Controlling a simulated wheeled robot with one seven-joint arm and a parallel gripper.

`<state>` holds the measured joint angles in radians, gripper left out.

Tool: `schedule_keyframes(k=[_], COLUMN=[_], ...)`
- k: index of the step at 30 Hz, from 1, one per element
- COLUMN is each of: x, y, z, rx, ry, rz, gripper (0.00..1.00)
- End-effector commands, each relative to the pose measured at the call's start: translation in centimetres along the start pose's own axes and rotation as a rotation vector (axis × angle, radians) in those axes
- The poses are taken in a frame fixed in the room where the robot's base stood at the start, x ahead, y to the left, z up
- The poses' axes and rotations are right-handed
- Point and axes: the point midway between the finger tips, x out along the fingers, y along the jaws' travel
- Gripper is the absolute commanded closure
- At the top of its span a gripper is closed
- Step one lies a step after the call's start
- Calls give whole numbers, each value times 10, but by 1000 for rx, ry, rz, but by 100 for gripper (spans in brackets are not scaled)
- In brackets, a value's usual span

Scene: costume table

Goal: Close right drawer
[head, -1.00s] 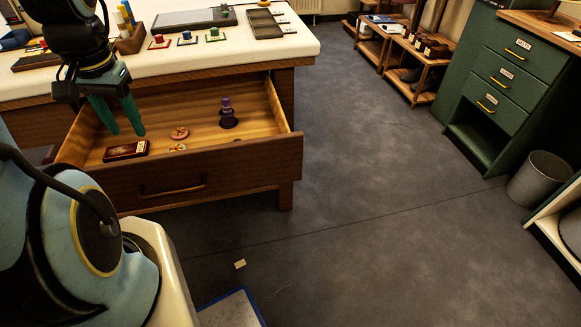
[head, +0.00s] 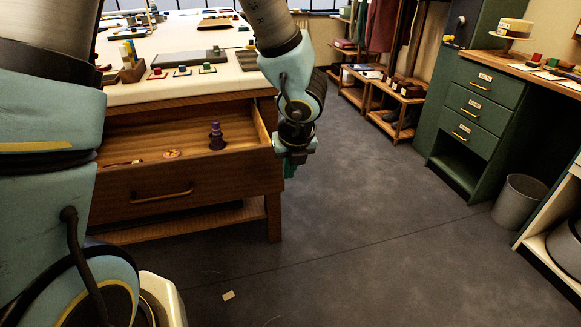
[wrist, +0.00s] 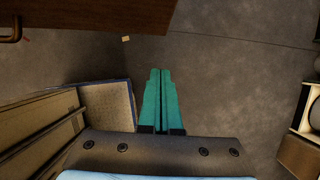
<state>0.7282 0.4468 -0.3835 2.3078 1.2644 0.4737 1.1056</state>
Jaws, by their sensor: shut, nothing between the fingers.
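The wooden drawer (head: 230,180) under the white-topped table is open. Its front panel carries a brass handle (head: 162,194). Inside are a purple turned piece (head: 216,138), a round reddish disc (head: 172,154) and a partly hidden item at the left. My gripper (head: 290,170) points down beside the drawer front's right end; a gap or contact cannot be told. In the wrist view my gripper (wrist: 161,100) has its teal fingers together and empty over the floor. The drawer front (wrist: 110,12) and its handle (wrist: 11,30) show there at the top left.
The white tabletop (head: 130,92) holds small coloured pieces and a grey tray. A green cabinet (head: 480,110) and a grey bin (head: 519,203) stand at the right. Open floor (head: 370,190) lies between. A small pale scrap (head: 228,295) is on the floor.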

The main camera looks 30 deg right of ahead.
Motion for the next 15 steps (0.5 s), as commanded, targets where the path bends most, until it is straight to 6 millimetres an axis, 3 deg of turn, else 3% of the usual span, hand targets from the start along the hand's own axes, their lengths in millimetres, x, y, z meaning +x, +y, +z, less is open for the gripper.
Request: schedule_keyframes(k=[1, 7, 9, 15], x=[16, 55, 51, 60], y=[0, 1, 1, 0], z=[-2, -2, 15, 34], rx=[-1, -2, -8, -6], ry=[3, 3, 0, 0], rz=[1, 2, 1, 0], gripper=[100, 100, 100, 100])
